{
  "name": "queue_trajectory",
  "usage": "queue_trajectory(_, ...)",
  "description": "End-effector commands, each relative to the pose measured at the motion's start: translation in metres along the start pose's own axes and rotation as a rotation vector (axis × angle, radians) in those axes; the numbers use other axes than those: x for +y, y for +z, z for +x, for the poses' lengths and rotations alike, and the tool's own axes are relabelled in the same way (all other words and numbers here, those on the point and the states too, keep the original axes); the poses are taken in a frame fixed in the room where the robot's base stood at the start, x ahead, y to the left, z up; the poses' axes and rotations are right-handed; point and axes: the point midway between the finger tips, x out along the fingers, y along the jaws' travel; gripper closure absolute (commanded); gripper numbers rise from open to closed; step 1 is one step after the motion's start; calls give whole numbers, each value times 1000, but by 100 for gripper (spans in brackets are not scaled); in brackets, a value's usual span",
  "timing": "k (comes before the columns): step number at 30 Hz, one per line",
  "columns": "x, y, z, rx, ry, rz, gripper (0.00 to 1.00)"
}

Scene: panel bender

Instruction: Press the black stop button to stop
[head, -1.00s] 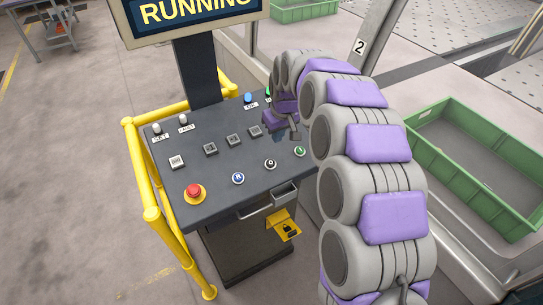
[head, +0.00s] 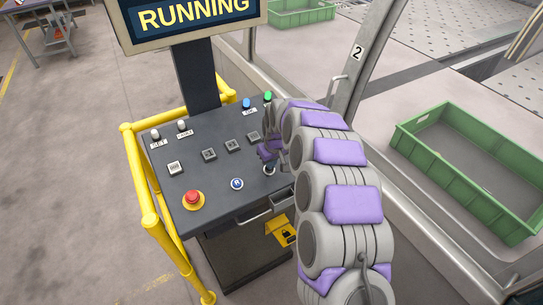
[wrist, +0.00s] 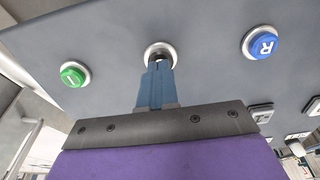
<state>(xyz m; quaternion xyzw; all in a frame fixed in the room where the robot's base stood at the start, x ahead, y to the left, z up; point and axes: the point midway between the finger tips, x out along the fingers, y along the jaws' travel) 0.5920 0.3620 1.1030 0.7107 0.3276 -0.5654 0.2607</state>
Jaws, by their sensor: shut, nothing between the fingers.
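The black stop button (wrist: 150,50) has a pale ring and sits on the grey console panel between the green "I" button (wrist: 74,74) and the blue "R" button (wrist: 262,43). My gripper (wrist: 159,64) is shut and empty, with its fingertips over the stop button's centre, covering most of its cap. In the head view, my gripper (head: 268,164) points down at the stop button (head: 269,172), of which only part of the ring shows. I cannot tell whether the tips touch the cap or whether it is pushed in. The display (head: 195,14) reads RUNNING.
A red emergency button (head: 193,198) sits at the console's front left. The blue "R" button (head: 237,184) is close to my gripper's left. A yellow rail (head: 140,175) guards the console's left side. A green crate (head: 462,190) stands at the right.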

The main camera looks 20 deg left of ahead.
Motion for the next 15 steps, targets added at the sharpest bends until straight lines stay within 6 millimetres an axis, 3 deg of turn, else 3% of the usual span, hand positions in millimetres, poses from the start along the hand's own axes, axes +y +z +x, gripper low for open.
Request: queue_trajectory(15,0,1,9,-2,0,0,100)
